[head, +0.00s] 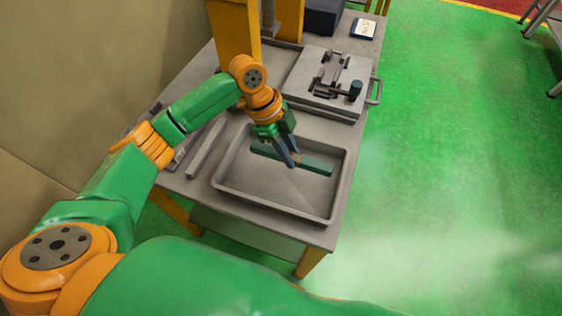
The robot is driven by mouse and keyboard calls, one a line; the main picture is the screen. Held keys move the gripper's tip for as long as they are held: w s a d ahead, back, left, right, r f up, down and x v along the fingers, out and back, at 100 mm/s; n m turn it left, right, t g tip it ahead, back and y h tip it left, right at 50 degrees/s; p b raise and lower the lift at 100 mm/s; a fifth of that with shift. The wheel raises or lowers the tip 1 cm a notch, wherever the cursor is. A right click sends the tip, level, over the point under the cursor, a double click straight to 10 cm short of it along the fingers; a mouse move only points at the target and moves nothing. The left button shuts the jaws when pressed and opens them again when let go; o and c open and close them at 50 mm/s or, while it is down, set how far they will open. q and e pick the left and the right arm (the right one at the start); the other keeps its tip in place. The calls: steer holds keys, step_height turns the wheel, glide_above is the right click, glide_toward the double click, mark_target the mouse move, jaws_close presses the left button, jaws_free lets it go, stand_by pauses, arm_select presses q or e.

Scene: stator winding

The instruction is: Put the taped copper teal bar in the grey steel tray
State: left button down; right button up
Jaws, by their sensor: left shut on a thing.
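The teal bar (318,167) is long and narrow, with a small copper-orange band near its middle. It is over the inside of the grey steel tray (226,184), towards its far side. I cannot tell whether the bar touches the tray floor. My left gripper (294,161) is shut on the bar near its middle, with the fingers pointing down and covering part of it. The near half of the tray is empty. My right gripper is not in view.
The tray stands on a grey workbench (205,193). Behind it is a steel plate with a clamp fixture (335,75) and a side handle. Grey bars (207,147) lie left of the tray. An orange post (234,35) rises behind my left arm. Green floor is clear at right.

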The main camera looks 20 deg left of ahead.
mark_target(280, 161)
arm_select(q)
steer(key=f, duration=0.3)
steer(key=s+a+f+p, duration=0.1)
steer(key=f, duration=0.1)
steer(key=shift+a, duration=0.1)
steer(key=shift+a+f, duration=0.1)
steer(key=shift+f, duration=0.15)
steer(key=shift+f, duration=0.15)
steer(key=c, duration=0.7)
jaws_free()
steer(key=shift+o, duration=0.2)
steer(key=shift+r, duration=0.35)
steer(key=v, duration=1.1)
steer(key=shift+a+r, duration=0.1)
steer(key=shift+r, duration=0.25)
